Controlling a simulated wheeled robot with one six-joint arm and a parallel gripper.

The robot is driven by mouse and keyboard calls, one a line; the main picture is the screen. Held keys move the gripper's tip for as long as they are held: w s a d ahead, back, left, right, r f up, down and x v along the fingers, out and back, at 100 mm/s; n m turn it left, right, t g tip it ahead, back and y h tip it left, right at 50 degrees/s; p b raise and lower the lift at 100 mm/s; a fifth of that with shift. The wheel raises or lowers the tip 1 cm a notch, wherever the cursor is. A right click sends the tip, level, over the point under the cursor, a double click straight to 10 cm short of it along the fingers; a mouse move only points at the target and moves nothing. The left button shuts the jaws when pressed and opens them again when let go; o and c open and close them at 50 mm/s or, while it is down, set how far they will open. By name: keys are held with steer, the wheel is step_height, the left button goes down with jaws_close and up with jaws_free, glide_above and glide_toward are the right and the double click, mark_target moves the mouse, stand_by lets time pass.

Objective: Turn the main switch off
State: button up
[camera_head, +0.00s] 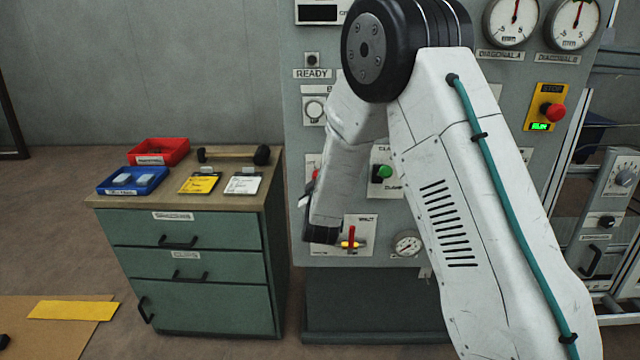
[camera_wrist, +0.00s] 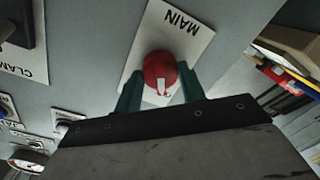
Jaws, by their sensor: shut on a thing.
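The main switch is a round red knob (camera_wrist: 160,72) with a white pointer mark, on a white plate labelled MAIN (camera_wrist: 178,28) in the wrist view. My gripper (camera_wrist: 160,88) has its two green fingers on either side of the knob, shut on it. The white pointer mark runs toward the lower end of the plate, away from the word MAIN. In the head view my arm covers most of the main switch; only a bit of red (camera_head: 316,175) shows at the arm's left edge.
A green drawer cabinet (camera_head: 190,240) with red and blue bins stands left of the panel.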

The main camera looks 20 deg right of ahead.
stand_by(0.4)
steer(key=o, duration=1)
steer(key=v, duration=0.7)
steer(key=shift+s+a, duration=0.1)
steer(key=shift+s, duration=0.3)
